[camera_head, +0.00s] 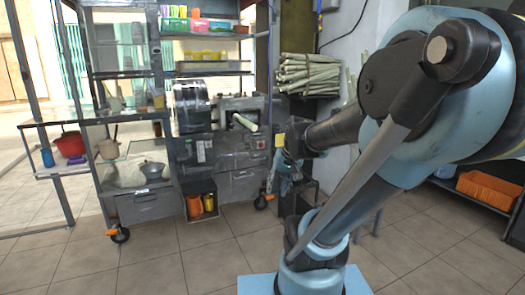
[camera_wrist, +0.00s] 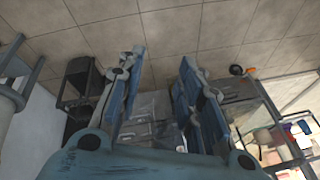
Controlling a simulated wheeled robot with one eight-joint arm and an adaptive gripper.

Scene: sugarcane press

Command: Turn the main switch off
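The sugarcane press (camera_head: 242,107) stands in the metal cart at the back centre, with a pale piece of cane at its front. A small pale panel with green and reddish marks (camera_head: 203,150) is on the cabinet front below it. It looks like the switch panel, but its switch position is too small to tell. My gripper (camera_head: 284,178) is at the right of the cart front, apart from the panel and partly hidden by my arm. In the wrist view my gripper (camera_wrist: 160,72) has its two blue fingers spread, with nothing between them. The switch cannot be made out there.
A silver pot (camera_head: 152,170) sits on the cart's left counter. A cane stack (camera_head: 309,75) is on the right wall. An orange crate (camera_head: 490,188) lies at far right. The tiled floor before the cart is clear.

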